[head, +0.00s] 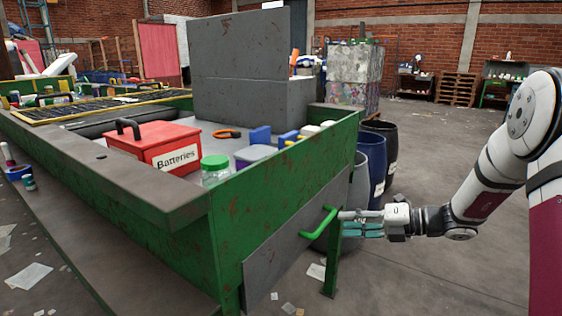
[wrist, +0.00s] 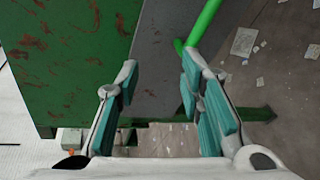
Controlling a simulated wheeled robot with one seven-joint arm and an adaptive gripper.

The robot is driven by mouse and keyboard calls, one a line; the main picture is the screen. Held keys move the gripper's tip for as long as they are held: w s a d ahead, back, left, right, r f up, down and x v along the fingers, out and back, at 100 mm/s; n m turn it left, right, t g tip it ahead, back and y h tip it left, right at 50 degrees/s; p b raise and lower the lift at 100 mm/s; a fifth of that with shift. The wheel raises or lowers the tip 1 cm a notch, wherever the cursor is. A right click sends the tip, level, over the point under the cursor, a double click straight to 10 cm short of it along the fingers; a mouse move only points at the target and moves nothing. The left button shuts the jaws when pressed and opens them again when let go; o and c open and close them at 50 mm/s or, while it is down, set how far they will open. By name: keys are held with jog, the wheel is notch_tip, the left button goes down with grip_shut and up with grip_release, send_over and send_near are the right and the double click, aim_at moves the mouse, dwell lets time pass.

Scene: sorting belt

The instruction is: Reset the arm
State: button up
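My gripper (wrist: 160,100) is open in the wrist view, its two teal-padded fingers spread wide apart with nothing between them. In the head view my gripper (head: 358,222) is at the end of my arm, reaching in from the right to the end of the green belt frame. A bright green bent handle (head: 318,222) on a grey panel (head: 290,238) is right beside the fingertips. In the wrist view the green handle (wrist: 203,22) runs behind the right finger. I cannot tell whether the finger touches it.
A red "Batteries" box (head: 155,145), a green-lidded jar (head: 215,170) and blue items lie on the sorting belt (head: 225,207) inside its green walls. Dark barrels (head: 372,165) stand behind my gripper. A green leg (head: 332,270) is below it. Floor at right is mostly open.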

jog(key=s+a+r+n+g+h, duration=0.1)
jog(key=s+a+r+n+g, duration=0.25)
jog(key=s+n, duration=0.4)
jog(key=s+a+r+n+g+h, duration=0.2)
jog(key=s+a+r+n, duration=0.15)
jog(key=s+n, duration=0.35)
jog(key=s+a+r+n+g+h, duration=0.1)
jog(key=s+a+r+n+g, duration=0.2)
jog(key=s+n, duration=0.45)
jog(key=s+d+n+t+h, duration=0.1)
jog(key=s+d+n+h, duration=0.35)
jog(key=s+n, duration=0.5)
jog(key=s+d+n+t+h, duration=0.1)
jog(key=s+d+n+h, duration=0.4)
jog(key=s, duration=0.8)
notch_tip(320, 180, up, 30)
jog(key=n+t+p, duration=0.1)
jog(key=t+p, duration=0.3)
jog(key=p, duration=2.4)
jog(key=shift+s+a+p, duration=0.15)
jog(key=shift+a+p, duration=0.05)
jog(key=shift+p, duration=0.15)
